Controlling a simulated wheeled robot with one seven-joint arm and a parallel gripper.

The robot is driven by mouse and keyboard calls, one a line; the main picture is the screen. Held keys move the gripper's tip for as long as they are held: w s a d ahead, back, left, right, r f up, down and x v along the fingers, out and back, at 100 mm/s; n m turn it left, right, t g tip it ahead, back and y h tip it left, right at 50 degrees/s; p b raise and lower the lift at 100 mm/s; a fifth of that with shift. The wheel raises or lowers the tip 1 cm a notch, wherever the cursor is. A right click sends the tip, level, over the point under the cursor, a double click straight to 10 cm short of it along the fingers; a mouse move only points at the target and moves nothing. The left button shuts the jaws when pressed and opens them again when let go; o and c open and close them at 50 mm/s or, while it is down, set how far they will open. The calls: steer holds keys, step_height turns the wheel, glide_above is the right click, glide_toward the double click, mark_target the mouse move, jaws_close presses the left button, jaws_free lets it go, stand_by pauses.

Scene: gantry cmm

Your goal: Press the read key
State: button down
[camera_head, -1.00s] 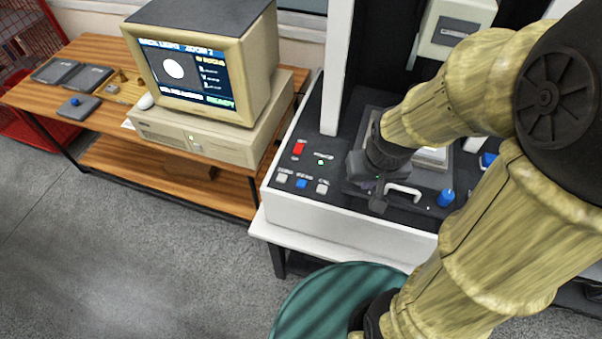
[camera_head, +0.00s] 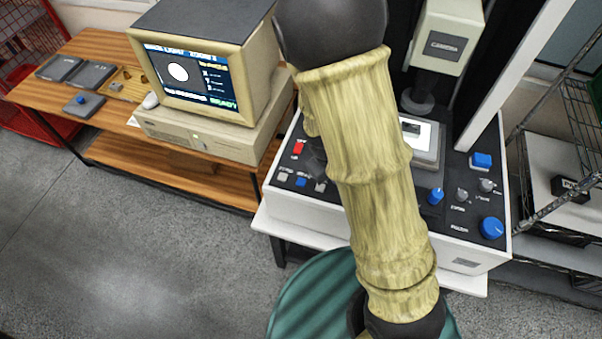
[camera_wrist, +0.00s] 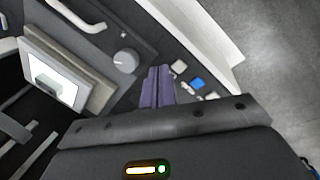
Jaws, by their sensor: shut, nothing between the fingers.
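A small key panel is at the machine's left front. In the head view it has a red key (camera_head: 298,148), a pale key (camera_head: 282,177), a blue key (camera_head: 301,182) and another pale key (camera_head: 320,186). Their labels are too small to read, so I cannot tell which is the read key. My gripper (camera_wrist: 158,72) is shut and empty. In the wrist view its fingertips are just left of the pale key (camera_wrist: 179,66) and blue key (camera_wrist: 198,83); contact cannot be told. In the head view my arm mostly hides the gripper.
A monitor (camera_head: 200,80) on the wooden bench shows a white disc and green text reading READY. Blue knobs (camera_head: 492,228) stand at the machine's right. A pale-topped plate (camera_head: 425,140) sits under the camera column (camera_head: 445,45). A wire shelf is at far right.

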steer(key=w+a+f+n+t+h+p, duration=0.1)
steer(key=w+a+n+t+h+p, duration=0.1)
steer(key=w+a+n+h+p, duration=0.3)
steer(key=n+t+y+p, duration=0.1)
steer(key=n+t+p, duration=0.25)
steer(key=n, duration=0.35)
glide_above(298, 183)
steer(key=shift+r+b, duration=0.3)
steer(key=shift+b, duration=0.15)
steer(key=shift+s+f, duration=0.1)
step_height(298, 183, down, 9)
steer(key=b, duration=0.6)
steer(key=shift+b, duration=0.35)
stand_by(0.8)
steer(key=shift+f, duration=0.25)
